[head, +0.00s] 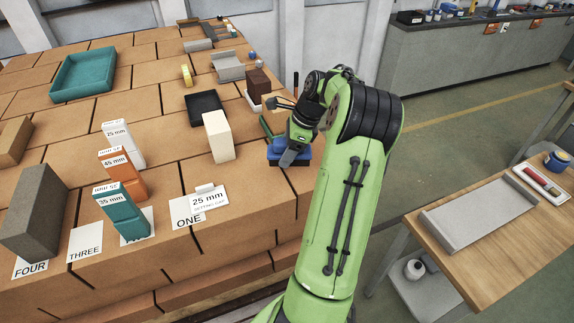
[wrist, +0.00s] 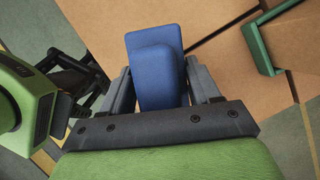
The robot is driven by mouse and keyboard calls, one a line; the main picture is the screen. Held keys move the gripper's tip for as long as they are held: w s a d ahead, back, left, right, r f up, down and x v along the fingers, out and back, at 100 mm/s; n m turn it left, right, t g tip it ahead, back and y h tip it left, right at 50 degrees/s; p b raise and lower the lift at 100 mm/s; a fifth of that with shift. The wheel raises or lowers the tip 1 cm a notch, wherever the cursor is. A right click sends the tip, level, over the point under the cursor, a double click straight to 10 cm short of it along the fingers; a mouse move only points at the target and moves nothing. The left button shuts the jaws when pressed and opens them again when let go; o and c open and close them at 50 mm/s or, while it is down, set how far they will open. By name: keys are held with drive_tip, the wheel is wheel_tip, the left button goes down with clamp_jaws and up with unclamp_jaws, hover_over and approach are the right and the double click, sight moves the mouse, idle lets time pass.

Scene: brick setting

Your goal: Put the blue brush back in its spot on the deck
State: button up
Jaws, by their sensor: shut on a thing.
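The blue brush (wrist: 153,42) sits between the two fingers of my gripper (wrist: 160,84) in the wrist view, and the gripper is shut on it. In the head view the brush (head: 276,153) is at the right edge of the brick deck (head: 160,150), partly hidden by my gripper (head: 290,156). I cannot tell whether the brush touches the deck. A green holder-like piece (wrist: 260,48) is on the deck beside the brush, apart from it, and also shows in the head view (head: 266,126). No marked spot for the brush is clearly visible.
A cream block (head: 218,137) and a black tray (head: 205,106) stand left of my gripper. Number cards and coloured 25, 35 and 45 mm blocks (head: 124,175) are at the front left. A teal tray (head: 84,74) lies farther back. A wooden side table (head: 480,265) is to the right.

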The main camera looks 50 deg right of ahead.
sight(287, 172)
drive_tip(key=f, duration=0.5)
drive_tip(key=shift+w+d+f+b, duration=0.15)
drive_tip(key=shift+w+d+b, duration=0.1)
drive_tip(key=shift+b, duration=0.1)
drive_tip(key=shift+s+a, duration=0.1)
drive_tip(key=shift+a, duration=0.05)
drive_tip(key=o, duration=1)
